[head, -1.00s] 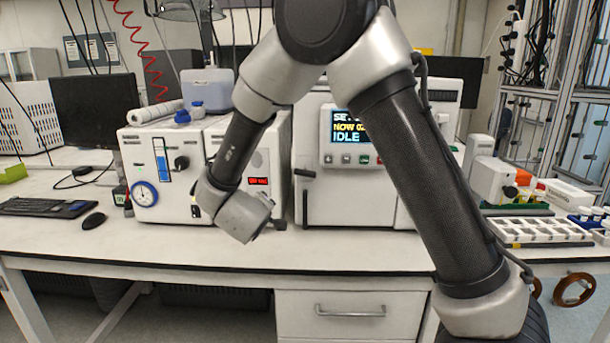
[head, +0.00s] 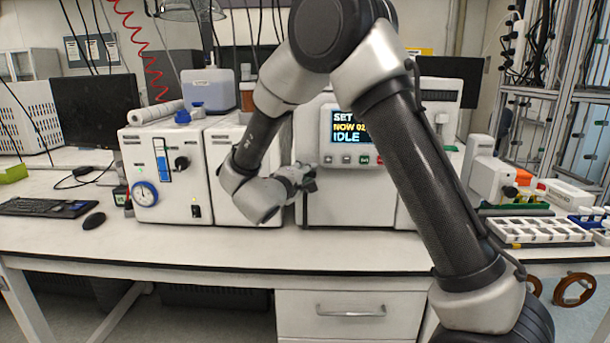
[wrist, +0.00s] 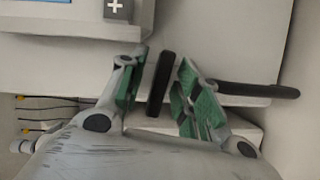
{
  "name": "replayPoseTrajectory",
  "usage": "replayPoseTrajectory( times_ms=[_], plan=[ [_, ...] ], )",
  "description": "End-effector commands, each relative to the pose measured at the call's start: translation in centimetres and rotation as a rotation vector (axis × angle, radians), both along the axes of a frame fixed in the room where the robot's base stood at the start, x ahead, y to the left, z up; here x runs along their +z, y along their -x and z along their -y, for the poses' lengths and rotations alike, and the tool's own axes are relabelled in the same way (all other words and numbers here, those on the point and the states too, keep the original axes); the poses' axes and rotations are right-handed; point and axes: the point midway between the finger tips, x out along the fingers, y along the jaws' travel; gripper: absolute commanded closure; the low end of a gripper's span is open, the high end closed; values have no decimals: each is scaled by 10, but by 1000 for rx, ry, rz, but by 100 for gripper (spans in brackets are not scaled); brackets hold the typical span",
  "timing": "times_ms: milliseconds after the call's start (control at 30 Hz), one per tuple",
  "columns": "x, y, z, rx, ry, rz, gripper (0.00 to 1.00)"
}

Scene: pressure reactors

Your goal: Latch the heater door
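The heater (head: 345,205) is the white unit with a lit screen (head: 345,127) reading IDLE, at the centre of the bench. Its white front looks closed in the head view, but I cannot tell whether the door is latched. A black latch handle shows in the wrist view (wrist: 160,83), between the two green-padded fingers. My gripper (head: 306,179) is at the heater's left front edge; it also shows in the wrist view (wrist: 164,64). It is open around the handle, with a gap to the right finger. In the head view my gripper mostly hides the handle.
A second black bar (wrist: 255,90) extends right of the fingers in the wrist view. A white unit with a blue gauge (head: 145,193) stands left of the heater. A white rack (head: 540,231) lies at the right. The bench front (head: 200,247) is clear.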

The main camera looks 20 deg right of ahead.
Motion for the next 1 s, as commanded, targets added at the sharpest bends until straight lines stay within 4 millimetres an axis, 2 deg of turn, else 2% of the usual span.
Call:
replayPoseTrajectory(
  times_ms=[233,400,767,1000],
  plan=[
    [0,-1,0,1,0,0,69],
    [0,-1,0,1,-1,1,100],
    [0,-1,0,1,-22,7,100],
    [1,-1,0,2,-128,41,100]
  ],
)
